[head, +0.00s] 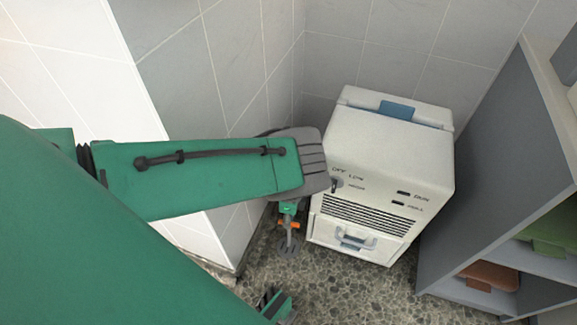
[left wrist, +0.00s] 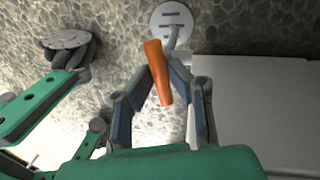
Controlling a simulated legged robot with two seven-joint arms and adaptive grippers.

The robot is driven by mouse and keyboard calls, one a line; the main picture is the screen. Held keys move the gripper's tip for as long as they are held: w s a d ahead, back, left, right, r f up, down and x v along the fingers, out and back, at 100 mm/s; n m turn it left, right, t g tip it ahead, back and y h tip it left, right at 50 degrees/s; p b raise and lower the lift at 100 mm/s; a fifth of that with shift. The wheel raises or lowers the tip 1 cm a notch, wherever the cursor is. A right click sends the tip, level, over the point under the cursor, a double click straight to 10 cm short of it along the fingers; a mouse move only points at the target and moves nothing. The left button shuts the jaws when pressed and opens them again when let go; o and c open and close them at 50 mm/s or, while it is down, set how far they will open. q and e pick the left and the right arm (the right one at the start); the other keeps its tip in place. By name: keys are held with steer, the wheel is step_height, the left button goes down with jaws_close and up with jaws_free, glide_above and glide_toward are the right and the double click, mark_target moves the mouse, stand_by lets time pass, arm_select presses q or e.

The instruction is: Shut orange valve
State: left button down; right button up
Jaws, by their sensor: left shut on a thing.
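The orange valve handle (left wrist: 155,62) lies between the fingertips of my left gripper (left wrist: 163,78) in the left wrist view. Both fingers are closed in on its sides. A pale pipe with a round slotted flange (left wrist: 172,17) stands on the floor beside the handle. In the head view, the orange valve (head: 292,225) shows low by the wall corner, just below my left gripper (head: 288,212). My left wrist hides the area above it, and the fingers are too small there to make out. I cannot make out my right gripper in either view.
A grey shelf (head: 470,150) with folded towels is at the right. Speckled floor (head: 350,285) is open in front.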

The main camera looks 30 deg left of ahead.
arm_select(q)
steer(key=shift+w+a, duration=0.1)
steer(key=shift+a, duration=0.05)
steer(key=c, duration=1.5)
jaws_free()
steer(key=shift+c, duration=0.2)
step_height(320, 180, up, 12)
steer(key=w, duration=0.2)
steer(key=shift+a+f, duration=0.15)
steer(key=shift+a, duration=0.2)
steer(key=shift+w, duration=0.1)
